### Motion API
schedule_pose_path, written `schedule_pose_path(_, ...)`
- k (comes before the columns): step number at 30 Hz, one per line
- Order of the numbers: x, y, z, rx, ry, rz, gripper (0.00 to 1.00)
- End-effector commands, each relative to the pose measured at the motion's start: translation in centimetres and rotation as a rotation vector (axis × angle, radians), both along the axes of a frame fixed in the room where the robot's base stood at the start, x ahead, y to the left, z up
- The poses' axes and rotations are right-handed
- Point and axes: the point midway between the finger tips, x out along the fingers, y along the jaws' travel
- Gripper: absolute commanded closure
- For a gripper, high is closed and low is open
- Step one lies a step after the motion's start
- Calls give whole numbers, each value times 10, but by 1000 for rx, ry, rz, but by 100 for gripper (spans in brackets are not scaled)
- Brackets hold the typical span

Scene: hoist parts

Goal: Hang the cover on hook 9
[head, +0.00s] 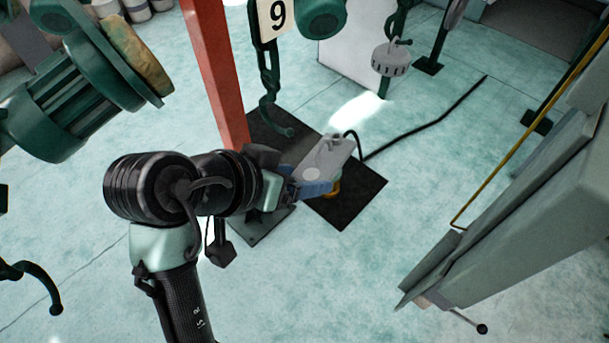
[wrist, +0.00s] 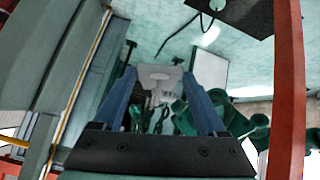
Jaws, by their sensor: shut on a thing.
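The cover (head: 328,158) is a light grey plate with a small loop at its far end. My gripper (head: 312,184), with blue fingers, is shut on it and holds it in the air. In the wrist view the cover (wrist: 160,74) sits between the fingertips (wrist: 160,88). Hook 9 (head: 268,98) is a dark green hook hanging below a white tag (head: 277,16) marked 9. Its curved tip is empty, up and left of the cover in the head view, and apart from it. I cannot tell the depth between them.
A red post (head: 216,75) stands just left of hook 9. A grey round part (head: 389,59) hangs on another green hook at the upper right. A green motor-like part (head: 75,100) is at the left. A black mat (head: 355,205) lies below the cover. Grey panels (head: 520,190) stand at the right.

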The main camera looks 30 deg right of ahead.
Motion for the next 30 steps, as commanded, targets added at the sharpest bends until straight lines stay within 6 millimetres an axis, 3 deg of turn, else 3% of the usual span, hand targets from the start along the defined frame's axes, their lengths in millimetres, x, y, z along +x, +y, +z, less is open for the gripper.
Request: schedule_pose_path(30, 49, 17, -5, -40, 64, 2, 100)
